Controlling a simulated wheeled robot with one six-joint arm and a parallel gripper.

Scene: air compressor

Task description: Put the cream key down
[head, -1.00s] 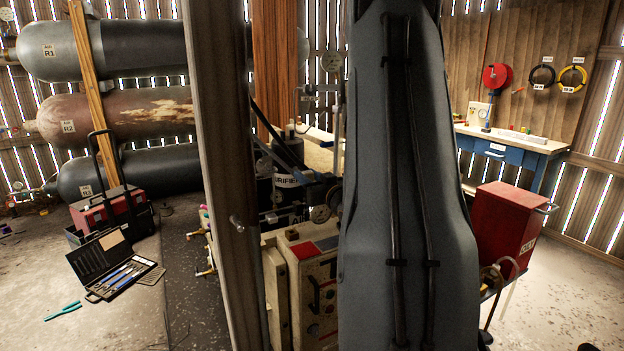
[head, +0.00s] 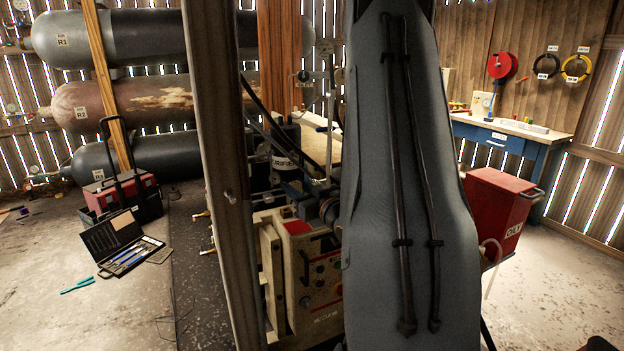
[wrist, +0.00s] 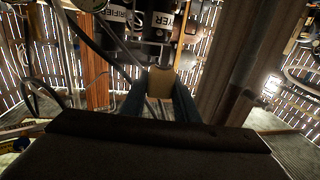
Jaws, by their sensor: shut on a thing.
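In the wrist view, the two dark fingers of my gripper (wrist: 158,100) point away from the camera. A small tan-cream block, which looks like the cream key (wrist: 160,82), sits between the fingertips, and the gripper is shut on it. Its far end and full shape cannot be made out. It is held up in front of dark cylinders with white labels, and I cannot tell whether it touches anything. In the head view, my grey arm covers the middle, and neither the gripper nor the key can be seen.
A red box (head: 494,212) and a blue workbench (head: 508,143) are at the right. An open tool case (head: 122,247) lies on the floor at the left.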

